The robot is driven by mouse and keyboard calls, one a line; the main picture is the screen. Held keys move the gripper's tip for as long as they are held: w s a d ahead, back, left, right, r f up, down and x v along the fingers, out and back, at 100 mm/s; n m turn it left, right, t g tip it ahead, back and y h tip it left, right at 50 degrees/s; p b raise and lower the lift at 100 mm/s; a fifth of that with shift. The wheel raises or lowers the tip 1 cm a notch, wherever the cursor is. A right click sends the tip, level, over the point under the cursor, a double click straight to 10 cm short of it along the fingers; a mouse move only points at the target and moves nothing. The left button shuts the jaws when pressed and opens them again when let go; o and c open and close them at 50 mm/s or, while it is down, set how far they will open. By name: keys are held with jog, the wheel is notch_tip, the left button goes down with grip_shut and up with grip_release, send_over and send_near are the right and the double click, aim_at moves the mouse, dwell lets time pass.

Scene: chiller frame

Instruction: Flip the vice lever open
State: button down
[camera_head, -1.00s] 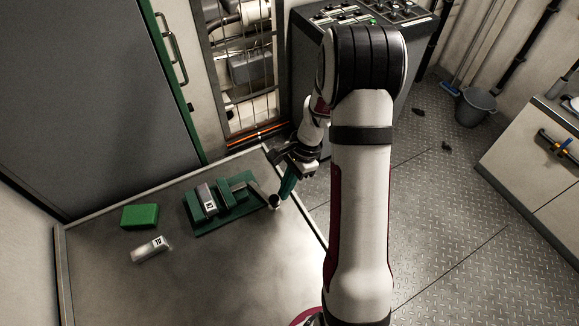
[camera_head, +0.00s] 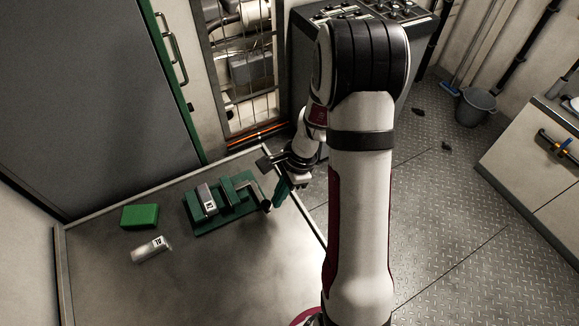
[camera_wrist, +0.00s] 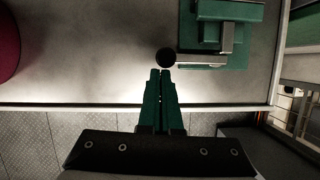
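The green vice (camera_head: 225,212) stands on the metal table and also shows at the top right of the wrist view (camera_wrist: 235,12). A grey metal part with a white label (camera_head: 208,200) sits in it. The grey lever (camera_head: 252,188) is at the vice's right end; in the wrist view the lever bar (camera_wrist: 200,59) runs sideways to a round black knob (camera_wrist: 166,57). My gripper (camera_wrist: 161,73) has green fingers side by side, shut with nothing between them. Their tips are right by the knob; I cannot tell if they touch. In the head view my gripper (camera_head: 277,203) is beside the lever end.
A green block (camera_head: 139,216) and a white labelled cylinder (camera_head: 151,250) lie on the table (camera_head: 200,290) left of the vice. The table's raised edge (camera_wrist: 60,106) runs beneath my fingers. The table front is clear. A dark control cabinet (camera_head: 300,75) stands behind.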

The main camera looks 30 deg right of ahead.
jog(key=shift+d, duration=0.1)
jog(key=d, duration=0.4)
jog(key=shift+s+d+r, duration=0.15)
jog(key=shift+s+r, duration=0.1)
jog(key=shift+s, duration=0.05)
jog(key=v, duration=0.9)
jog(key=shift+r, duration=0.35)
jog(key=shift+s, duration=0.15)
